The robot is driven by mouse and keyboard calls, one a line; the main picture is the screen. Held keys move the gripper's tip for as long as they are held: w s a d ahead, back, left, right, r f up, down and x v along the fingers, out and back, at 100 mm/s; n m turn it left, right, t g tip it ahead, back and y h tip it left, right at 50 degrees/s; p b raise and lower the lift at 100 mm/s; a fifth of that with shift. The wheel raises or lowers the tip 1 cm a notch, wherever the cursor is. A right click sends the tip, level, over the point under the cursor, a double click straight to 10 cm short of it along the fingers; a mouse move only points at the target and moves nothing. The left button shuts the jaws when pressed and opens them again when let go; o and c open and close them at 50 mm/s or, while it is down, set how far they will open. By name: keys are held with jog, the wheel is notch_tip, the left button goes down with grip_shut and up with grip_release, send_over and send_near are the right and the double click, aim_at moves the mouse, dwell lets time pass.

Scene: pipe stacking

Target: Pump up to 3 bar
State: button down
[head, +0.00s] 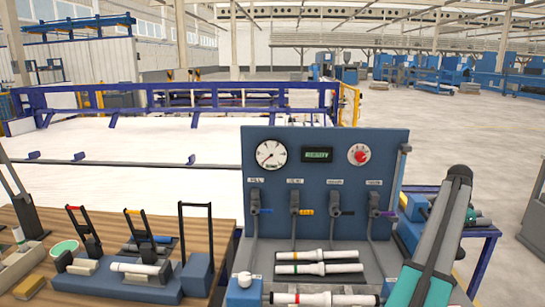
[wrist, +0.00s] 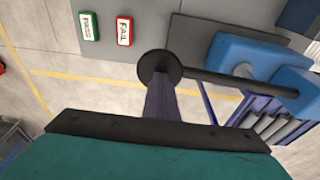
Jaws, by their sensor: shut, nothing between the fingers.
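In the head view, a blue test panel (head: 327,140) stands upright on a bench. Its round white gauge (head: 271,155) has its needle toward the lower left; the numbers are too small to read. A dark display (head: 317,155) shows green text. Several valve levers hang below small labels, including a fill lever (head: 255,211) and a purple-handled lever (head: 374,211) at the right. In the wrist view, my gripper (wrist: 160,125) shows as a black edge on a teal body, shut and empty.
A red button (head: 361,156) is on the panel. White pipes (head: 317,255) lie before it. A wooden table (head: 160,230) with clamps is at left. The wrist view shows pass (wrist: 89,27) and fail (wrist: 124,31) signs, and a blue block (wrist: 292,90) with a black rod.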

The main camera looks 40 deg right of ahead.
jog(key=shift+w+d+f+b, duration=0.1)
jog(key=shift+f+b, duration=0.25)
jog(key=shift+f, duration=0.9)
jog(key=shift+w+f+b, duration=0.1)
jog(key=shift+f+b, duration=0.25)
jog(key=shift+f, duration=0.9)
jog(key=shift+s+a+r+p, duration=0.1)
jog(key=shift+r+p, duration=0.65)
jog(key=shift+r, duration=0.7)
jog(key=shift+s+a+r+p, duration=0.15)
jog(key=shift+r+p, duration=0.55)
jog(key=shift+r, duration=0.7)
jog(key=shift+s+a+r+p, duration=0.1)
jog(key=shift+r+p, duration=0.65)
jog(key=shift+r, duration=0.7)
jog(key=shift+f, duration=0.1)
